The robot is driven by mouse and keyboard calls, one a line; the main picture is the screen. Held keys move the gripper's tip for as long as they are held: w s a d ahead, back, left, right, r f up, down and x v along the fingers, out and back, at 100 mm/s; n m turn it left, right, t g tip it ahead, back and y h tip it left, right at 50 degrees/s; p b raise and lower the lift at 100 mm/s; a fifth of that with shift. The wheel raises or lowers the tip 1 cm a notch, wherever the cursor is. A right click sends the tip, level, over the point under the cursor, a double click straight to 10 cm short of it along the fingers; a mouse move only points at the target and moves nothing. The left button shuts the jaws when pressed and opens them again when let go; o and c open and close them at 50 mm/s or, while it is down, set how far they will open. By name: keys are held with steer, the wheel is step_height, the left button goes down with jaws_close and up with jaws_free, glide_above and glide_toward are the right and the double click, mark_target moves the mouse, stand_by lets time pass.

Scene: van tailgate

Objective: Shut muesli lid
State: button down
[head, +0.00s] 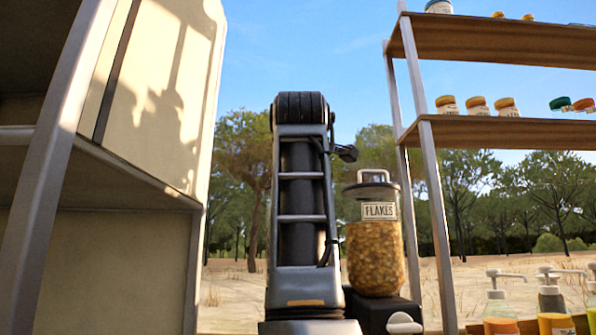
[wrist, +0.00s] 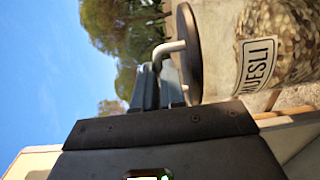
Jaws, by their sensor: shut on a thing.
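In the wrist view, my gripper (wrist: 160,80) is shut on the pale bar handle of a dark round lid (wrist: 187,45). The muesli jar (wrist: 285,45) stands to the right in that turned view, full of brown flakes, with a white MUESLI label (wrist: 258,66). The lid's flat face is turned toward the jar's mouth end. A gap with background shows between lid and jar, so they look apart. The jar's bottom is cut off by the frame. In the head view my arm hides my gripper, and the muesli jar does not show.
A lidded FLAKES jar (head: 376,245) stands on a black block (head: 378,309) just right of my arm. Pump bottles (head: 553,308) stand at the lower right. A shelf rack (head: 490,132) with small jars rises on the right, a pale van panel (head: 165,95) on the left.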

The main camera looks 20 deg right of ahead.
steer(key=shift+d+f, duration=0.1)
steer(key=shift+f, duration=0.25)
steer(key=c, duration=1.5)
jaws_free()
steer(key=shift+o, duration=0.2)
steer(key=shift+s+r, duration=0.1)
steer(key=shift+s, duration=0.05)
steer(key=v, duration=0.7)
steer(key=shift+s+p, duration=0.3)
